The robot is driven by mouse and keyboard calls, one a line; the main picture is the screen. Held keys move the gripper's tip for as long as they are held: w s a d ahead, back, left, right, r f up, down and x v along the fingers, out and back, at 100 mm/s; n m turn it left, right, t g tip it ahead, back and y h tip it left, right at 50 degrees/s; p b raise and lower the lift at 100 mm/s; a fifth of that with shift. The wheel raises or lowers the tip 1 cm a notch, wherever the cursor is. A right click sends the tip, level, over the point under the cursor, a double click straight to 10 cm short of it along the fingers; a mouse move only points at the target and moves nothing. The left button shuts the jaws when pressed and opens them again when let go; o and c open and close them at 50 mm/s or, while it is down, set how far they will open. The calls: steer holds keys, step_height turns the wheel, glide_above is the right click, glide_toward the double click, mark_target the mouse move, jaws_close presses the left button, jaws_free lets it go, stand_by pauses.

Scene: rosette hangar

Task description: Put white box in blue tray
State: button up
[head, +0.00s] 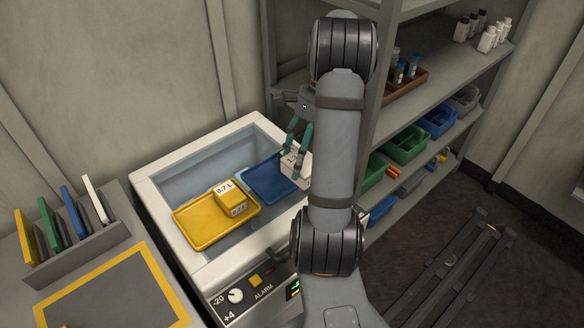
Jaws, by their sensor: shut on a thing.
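The white box (298,165) is held by my gripper (294,152) above the right part of the blue tray. The gripper's green fingers are shut on it, and my arm hides part of the box. The blue tray (262,180) lies in the chest's basin, on the right side. Its right end is partly hidden by the box and my arm. I cannot tell how high the box is above the tray.
A yellow tray (200,232) with a yellow box (231,198) marked 0.7 L sits left of the blue tray. The white chest's rim (150,190) surrounds both. A shelf rack (385,110) with bins stands at the right. A rack of coloured panels (75,250) stands at the left.

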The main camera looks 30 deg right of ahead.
steer(key=w+a+f+p, duration=0.1)
steer(key=w+f, duration=0.1)
steer(key=w, duration=0.1)
steer(key=w+a+f+p, duration=0.1)
steer(key=w+f, duration=0.1)
steer(key=w, duration=0.2)
steer(key=w+a+f+p, duration=0.1)
steer(key=w+f, duration=0.1)
steer(key=w, duration=0.2)
steer(key=shift+a+f, duration=0.3)
steer(key=shift+a, duration=0.05)
steer(key=shift+w+f, duration=0.1)
steer(key=shift+f, duration=0.15)
steer(key=shift+f+p, duration=0.65)
steer(key=shift+f, duration=1.25)
steer(key=shift+f, duration=0.15)
steer(key=o, duration=1.3)
steer(key=b+v, duration=0.1)
steer(key=v, duration=1.1)
